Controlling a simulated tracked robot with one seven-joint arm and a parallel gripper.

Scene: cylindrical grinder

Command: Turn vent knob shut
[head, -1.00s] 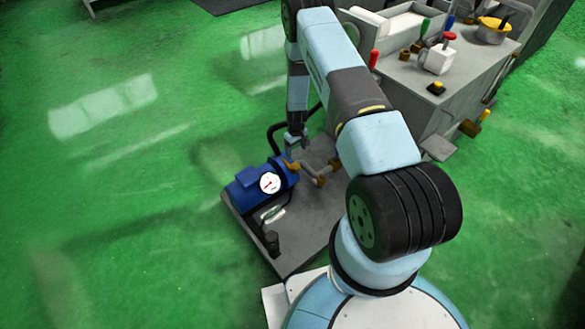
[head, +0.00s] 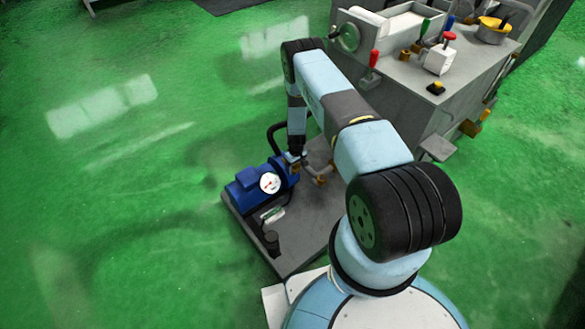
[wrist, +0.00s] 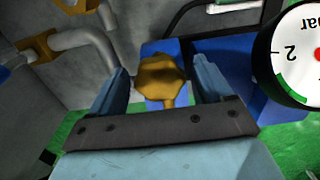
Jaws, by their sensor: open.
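A yellow-brown lobed knob (wrist: 161,76) shows in the wrist view, on the blue pump unit. I take it to be the vent knob. My gripper (wrist: 160,88) is open, with one blue finger on each side of the knob and a visible gap on both sides. In the head view my gripper (head: 293,158) points down at the right end of the blue pump (head: 250,184) and hides most of the knob. A round white pressure gauge (head: 270,183) faces up beside it; the gauge also shows at the right of the wrist view (wrist: 304,55).
The pump stands on a grey base plate (head: 290,235). Grey pipe with yellow fittings (head: 320,178) lies just right of my gripper, and a black hose (head: 274,135) curves behind. The grey grinder (head: 430,95) stands at the upper right. Green floor at left is clear.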

